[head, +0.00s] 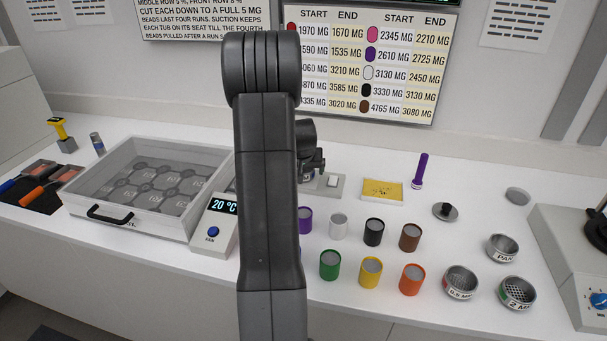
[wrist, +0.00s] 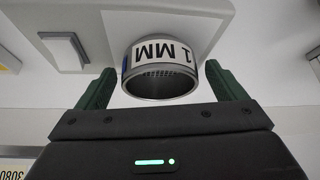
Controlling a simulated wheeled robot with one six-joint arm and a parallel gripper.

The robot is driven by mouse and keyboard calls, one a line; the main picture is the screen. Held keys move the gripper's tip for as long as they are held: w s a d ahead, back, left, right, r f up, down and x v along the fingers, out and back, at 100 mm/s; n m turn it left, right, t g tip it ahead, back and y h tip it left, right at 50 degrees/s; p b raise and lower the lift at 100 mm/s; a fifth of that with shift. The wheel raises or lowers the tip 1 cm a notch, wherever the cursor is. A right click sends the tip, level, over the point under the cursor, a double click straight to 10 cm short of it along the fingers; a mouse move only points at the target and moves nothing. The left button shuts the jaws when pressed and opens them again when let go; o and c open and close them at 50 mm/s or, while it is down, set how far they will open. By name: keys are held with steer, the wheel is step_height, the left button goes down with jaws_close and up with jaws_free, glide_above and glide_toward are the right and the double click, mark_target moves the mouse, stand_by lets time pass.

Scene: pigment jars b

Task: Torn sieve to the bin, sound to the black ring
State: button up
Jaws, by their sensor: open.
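A metal sieve labelled "1 MM" (wrist: 160,72) shows upside down in the wrist view, between my gripper's two green fingers (wrist: 165,88). There is a gap on each side, so the fingers are open around it and not gripping. Its mesh is barely visible, so I cannot tell if it is torn. A 0.5 mm sieve (head: 461,283) and a 2 mm sieve (head: 518,293) stand at the front right. I cannot make out a bin or a black ring.
A pale switch device (head: 325,184) lies by my gripper. Several colored jars, including a green one (head: 330,265), stand in front.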

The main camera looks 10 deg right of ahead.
steer(key=shift+c, duration=0.2)
steer(key=c, duration=1.1)
steer(key=shift+r, duration=0.1)
steer(key=shift+c, duration=0.2)
